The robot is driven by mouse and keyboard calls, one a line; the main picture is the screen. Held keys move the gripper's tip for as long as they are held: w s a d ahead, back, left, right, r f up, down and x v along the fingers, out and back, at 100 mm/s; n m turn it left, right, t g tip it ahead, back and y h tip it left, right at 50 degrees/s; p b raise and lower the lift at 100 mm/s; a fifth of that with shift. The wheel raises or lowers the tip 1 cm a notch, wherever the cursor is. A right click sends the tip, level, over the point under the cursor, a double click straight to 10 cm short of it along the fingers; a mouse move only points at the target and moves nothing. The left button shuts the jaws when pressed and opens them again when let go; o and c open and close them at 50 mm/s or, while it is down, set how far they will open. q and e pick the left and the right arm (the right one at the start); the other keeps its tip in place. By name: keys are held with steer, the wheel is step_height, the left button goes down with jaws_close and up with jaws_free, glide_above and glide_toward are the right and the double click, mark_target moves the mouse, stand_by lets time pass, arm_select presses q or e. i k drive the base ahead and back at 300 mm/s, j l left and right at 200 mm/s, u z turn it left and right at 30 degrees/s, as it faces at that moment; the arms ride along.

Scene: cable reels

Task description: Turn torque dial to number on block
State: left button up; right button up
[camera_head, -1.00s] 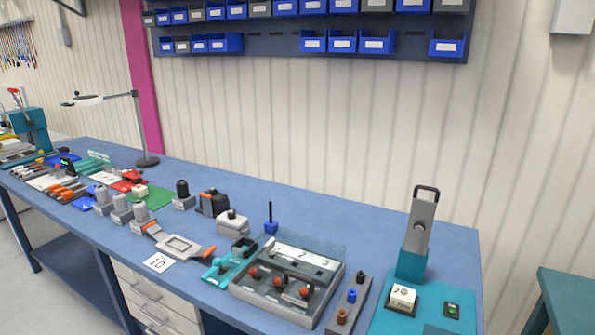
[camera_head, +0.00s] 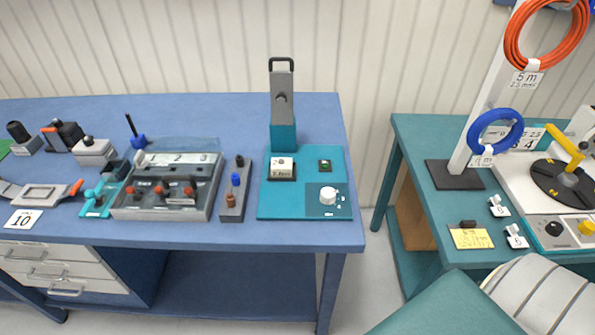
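A white round torque dial (camera_head: 327,196) sits on the front right part of a teal base plate (camera_head: 290,207), near the right end of the blue bench. Small marks stand around the dial, too small to read. A white block (camera_head: 281,167) with a dark base sits on the same plate, up and left of the dial. Its top print looks like a 2 with a smaller line below, not clearly legible. A grey and teal upright press (camera_head: 283,105) stands behind them.
The blue bench (camera_head: 300,232) carries a grey tray with red knobs (camera_head: 167,205) and a grey peg strip (camera_head: 235,190) left of the plate. A teal table (camera_head: 415,130) with cable reels stands to the right, across a floor gap.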

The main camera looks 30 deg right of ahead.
mark_target(327, 196)
steer(key=z, duration=1.2)
